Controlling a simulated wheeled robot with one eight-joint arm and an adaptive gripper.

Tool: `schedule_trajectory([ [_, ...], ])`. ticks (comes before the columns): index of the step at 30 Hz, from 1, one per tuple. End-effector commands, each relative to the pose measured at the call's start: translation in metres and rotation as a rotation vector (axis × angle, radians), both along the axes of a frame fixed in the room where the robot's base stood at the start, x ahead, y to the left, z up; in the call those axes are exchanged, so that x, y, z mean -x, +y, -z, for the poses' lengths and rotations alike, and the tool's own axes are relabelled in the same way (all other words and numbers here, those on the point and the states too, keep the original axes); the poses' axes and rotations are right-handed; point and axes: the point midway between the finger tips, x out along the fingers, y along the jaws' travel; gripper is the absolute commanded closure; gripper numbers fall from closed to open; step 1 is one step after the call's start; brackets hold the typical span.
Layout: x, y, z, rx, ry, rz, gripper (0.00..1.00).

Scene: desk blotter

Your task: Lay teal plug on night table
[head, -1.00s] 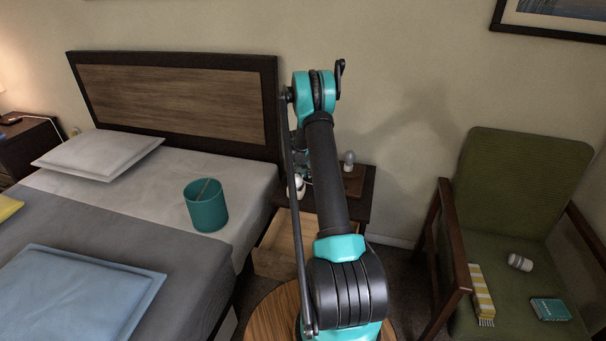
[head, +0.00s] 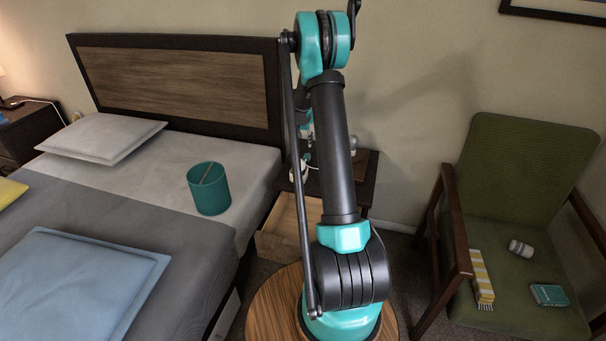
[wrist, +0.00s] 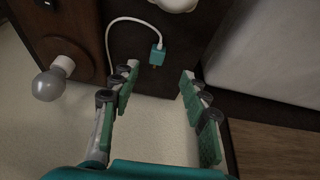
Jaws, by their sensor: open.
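The teal plug (wrist: 157,55) shows in the wrist view at the end of a white cable, against the dark top of the night table (wrist: 135,35) near its edge by the wall. Whether it rests flat there I cannot tell. My gripper (wrist: 158,77) is open, its two fingers apart, with the plug just beyond the gap between the fingertips. Nothing is between the fingers. In the head view the night table (head: 368,188) is partly hidden behind my arm, and the plug cannot be made out clearly.
A light bulb (wrist: 50,82) lies on a brown wooden piece beside the plug. A white object (wrist: 175,4) is at the wrist view's top edge. The night table's drawer (head: 282,228) is open. The bed with a teal bin (head: 209,188) is left; a green armchair (head: 525,180) is right.

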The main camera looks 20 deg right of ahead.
Motion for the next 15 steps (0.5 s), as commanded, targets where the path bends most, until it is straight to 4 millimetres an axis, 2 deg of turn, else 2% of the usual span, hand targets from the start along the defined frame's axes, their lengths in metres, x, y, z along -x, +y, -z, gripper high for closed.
schedule_trajectory([
  [5, 0.052, 0.026, -0.04, -0.004, 0.004, -0.074, 0.54],
  [9, 0.104, 0.049, -0.069, -0.004, 0.006, -0.145, 0.54],
  [15, 0.184, 0.078, -0.096, -0.006, 0.007, -0.246, 0.54],
])
